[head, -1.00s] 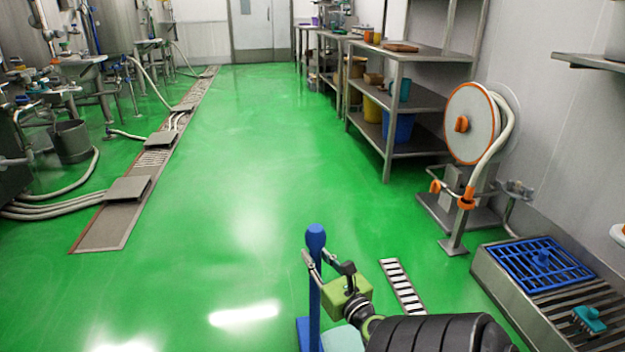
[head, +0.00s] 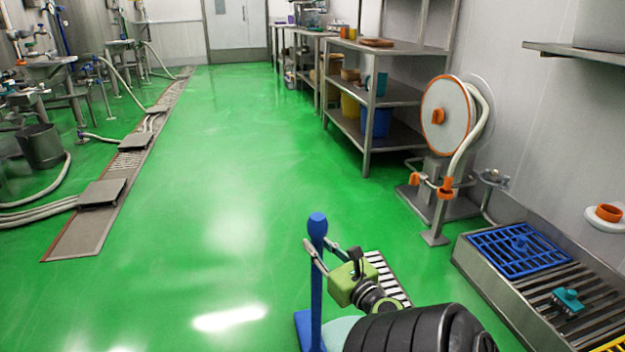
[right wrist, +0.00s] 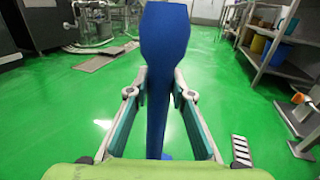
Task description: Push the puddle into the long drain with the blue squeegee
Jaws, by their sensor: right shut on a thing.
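My right gripper (head: 318,250) is shut on the upright handle of the blue squeegee (head: 316,290). In the right wrist view the handle (right wrist: 165,45) stands between the two fingers (right wrist: 160,93). The squeegee's lower end is cut off or hidden at the bottom of the head view. The long drain (head: 75,240) runs along the floor at the left, well away from the squeegee, toward the back wall. Bright patches (head: 230,318) shine on the green floor; I cannot tell puddle from lamp reflection. My left gripper is not in view.
A hose reel (head: 445,115), a steel rack (head: 400,95) and a trough with a blue grid (head: 515,250) line the right side. Hoses (head: 40,212) cross toward the drain at left. The middle floor is clear.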

